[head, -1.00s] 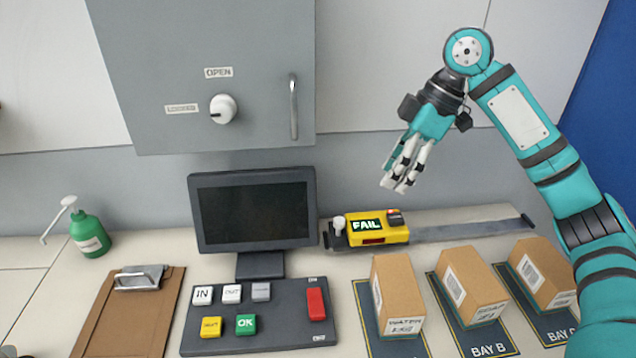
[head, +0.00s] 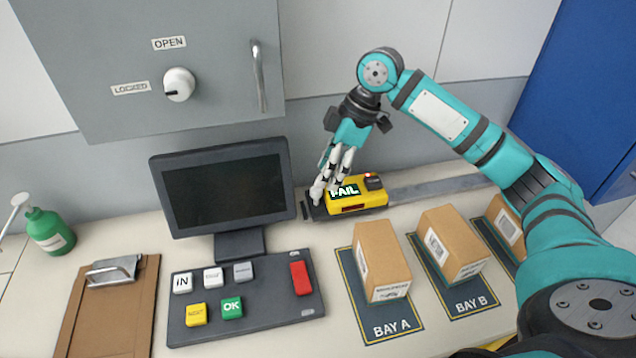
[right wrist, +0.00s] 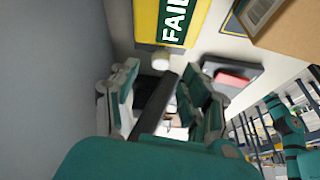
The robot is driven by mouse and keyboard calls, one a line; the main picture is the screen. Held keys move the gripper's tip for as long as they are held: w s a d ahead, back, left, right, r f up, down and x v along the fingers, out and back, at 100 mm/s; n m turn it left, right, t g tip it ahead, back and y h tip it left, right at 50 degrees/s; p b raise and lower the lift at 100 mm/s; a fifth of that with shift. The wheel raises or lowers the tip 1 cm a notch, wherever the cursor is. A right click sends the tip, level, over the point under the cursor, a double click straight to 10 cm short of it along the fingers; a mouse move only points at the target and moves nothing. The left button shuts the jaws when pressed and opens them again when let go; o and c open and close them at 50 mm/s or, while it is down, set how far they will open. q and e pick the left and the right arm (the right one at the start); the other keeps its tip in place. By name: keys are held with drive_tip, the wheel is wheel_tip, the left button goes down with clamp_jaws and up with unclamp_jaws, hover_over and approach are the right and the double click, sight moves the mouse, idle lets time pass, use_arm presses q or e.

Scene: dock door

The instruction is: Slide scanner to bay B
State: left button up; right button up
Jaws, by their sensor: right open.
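The yellow scanner (head: 357,196) sits at the left end of its grey rail (head: 435,188), and its display reads FAIL. It also shows at the top of the right wrist view (right wrist: 178,22). My right gripper (head: 326,190) is open at the scanner's left end, with its fingers around the pale knob there; contact cannot be told. In the right wrist view the knob (right wrist: 160,60) lies just ahead of the spread fingers. The bay B mat (head: 474,304) carries a box (head: 452,246), right of the scanner and nearer to me. My left gripper is not in view.
The bay A box (head: 381,262) stands in front of the scanner, and another box (head: 507,222) stands at right. A monitor (head: 222,190) and a button panel (head: 245,310) are at left. A grey cabinet hangs above. The rail right of the scanner is clear.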

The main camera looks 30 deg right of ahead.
sight(318, 189)
drive_tip(key=x, duration=0.5)
drive_tip(key=shift+f, duration=0.1)
drive_tip(key=shift+s, duration=0.1)
clamp_jaws()
